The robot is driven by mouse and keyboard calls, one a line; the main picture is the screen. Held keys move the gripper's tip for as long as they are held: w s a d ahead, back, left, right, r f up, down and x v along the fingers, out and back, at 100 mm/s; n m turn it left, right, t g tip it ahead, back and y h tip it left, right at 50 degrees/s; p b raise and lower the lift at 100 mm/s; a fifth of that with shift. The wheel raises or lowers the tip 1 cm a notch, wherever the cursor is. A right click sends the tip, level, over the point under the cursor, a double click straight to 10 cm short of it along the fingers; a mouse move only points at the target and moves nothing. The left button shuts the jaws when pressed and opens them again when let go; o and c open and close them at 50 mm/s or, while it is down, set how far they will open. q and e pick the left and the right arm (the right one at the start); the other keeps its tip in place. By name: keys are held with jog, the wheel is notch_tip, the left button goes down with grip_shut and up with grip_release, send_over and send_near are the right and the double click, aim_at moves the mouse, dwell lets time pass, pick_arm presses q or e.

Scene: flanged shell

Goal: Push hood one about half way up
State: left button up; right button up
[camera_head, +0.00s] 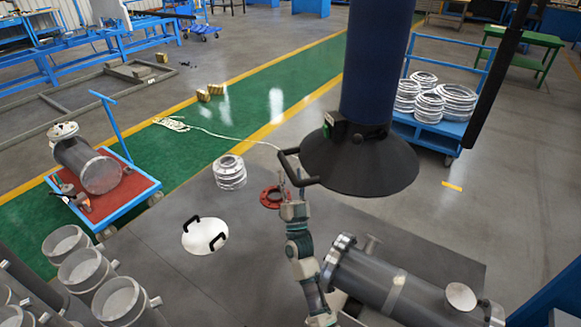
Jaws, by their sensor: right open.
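The hood (358,165) is a wide black cone hanging at the lower end of a thick blue duct, right of the picture's middle. A black handle (284,160) sticks out from its left side. My right arm rises from the bottom edge, and its open gripper (294,180) is at the handle, just below its bar. I cannot tell whether the fingers touch the handle or have it between them. My left gripper is out of view.
A grey flanged shell (390,280) lies at lower right. A blue cart with rings (430,132) stands behind the hood.

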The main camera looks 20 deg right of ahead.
aim_at(284, 166)
jog(key=shift+w+a+r, duration=0.3)
jog(key=shift+w+r, duration=0.45)
jog(key=shift+r, duration=0.1)
jog(key=shift+w+a+r, duration=0.2)
jog(key=shift+a+r, duration=0.05)
jog(key=shift+a, duration=0.1)
jog(key=shift+d, duration=0.4)
jog(key=shift+c, duration=1.1)
jog(key=shift+d+f, duration=0.15)
jog(key=shift+d, duration=0.15)
grip_shut()
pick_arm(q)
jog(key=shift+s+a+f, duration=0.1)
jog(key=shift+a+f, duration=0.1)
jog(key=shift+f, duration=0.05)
pick_arm(e)
jog(key=shift+a, duration=0.1)
jog(key=shift+a, duration=0.1)
